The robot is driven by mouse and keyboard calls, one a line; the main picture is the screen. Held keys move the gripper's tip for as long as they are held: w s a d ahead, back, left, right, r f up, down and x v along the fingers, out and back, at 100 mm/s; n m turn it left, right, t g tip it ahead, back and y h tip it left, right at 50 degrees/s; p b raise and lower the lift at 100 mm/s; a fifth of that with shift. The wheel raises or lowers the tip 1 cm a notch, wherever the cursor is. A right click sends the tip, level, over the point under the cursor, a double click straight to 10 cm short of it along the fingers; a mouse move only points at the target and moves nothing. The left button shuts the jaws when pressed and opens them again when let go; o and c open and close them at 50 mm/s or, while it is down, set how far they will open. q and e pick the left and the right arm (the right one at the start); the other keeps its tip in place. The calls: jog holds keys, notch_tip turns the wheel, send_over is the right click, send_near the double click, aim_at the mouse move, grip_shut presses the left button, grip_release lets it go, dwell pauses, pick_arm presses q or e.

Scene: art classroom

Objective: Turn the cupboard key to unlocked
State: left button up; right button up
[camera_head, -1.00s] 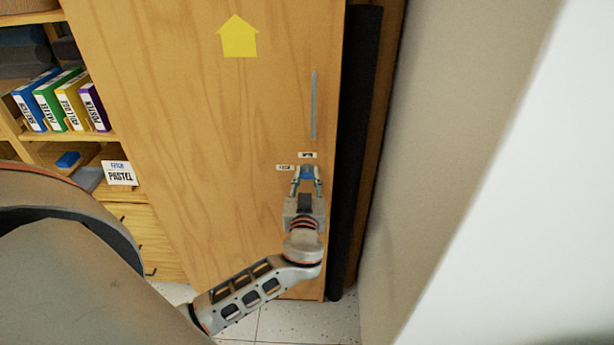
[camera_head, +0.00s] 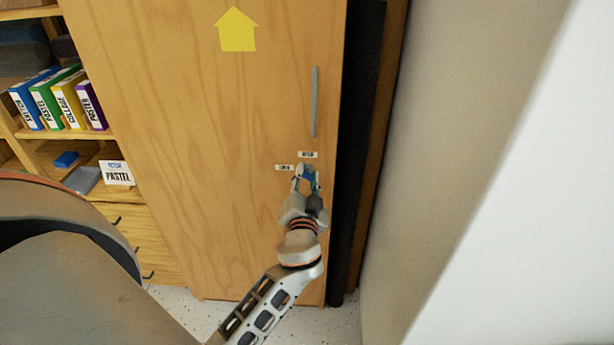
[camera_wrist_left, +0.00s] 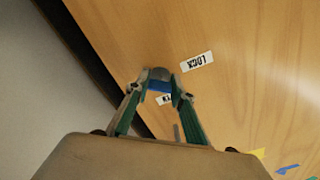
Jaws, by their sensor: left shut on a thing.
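The cupboard door (camera_head: 200,150) is a tall wooden panel and looks closed. My left gripper (camera_head: 307,173) is at the lock, low on the door's right side. It is shut on the blue key (camera_head: 308,175), of which only a small part shows between the fingers. The left wrist view also shows the key (camera_wrist_left: 158,86) between the fingertips. A LOCK label (camera_head: 284,167) is left of the key and another label (camera_head: 308,154), apparently OPEN, is just above it. The key's exact angle is hard to tell. My right gripper is not in view.
A grey vertical handle (camera_head: 314,102) is above the lock. A yellow arrow (camera_head: 237,29) is on the door. Shelves at the left hold several binders (camera_head: 60,100) and a PASTEL card (camera_head: 117,173). A pale wall (camera_head: 440,150) stands close on the right.

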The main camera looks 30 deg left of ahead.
pick_arm(q)
jog(key=m, duration=0.3)
jog(key=shift+p, duration=0.35)
jog(key=shift+r+m+p, duration=0.1)
jog(key=shift+m+p, duration=0.2)
jog(key=shift+m, duration=0.5)
jog(key=m, duration=0.2)
jog(key=shift+m+p, duration=0.3)
jog(key=shift+p, duration=0.1)
jog(key=shift+m+p, duration=0.4)
jog(key=shift+m, duration=1.3)
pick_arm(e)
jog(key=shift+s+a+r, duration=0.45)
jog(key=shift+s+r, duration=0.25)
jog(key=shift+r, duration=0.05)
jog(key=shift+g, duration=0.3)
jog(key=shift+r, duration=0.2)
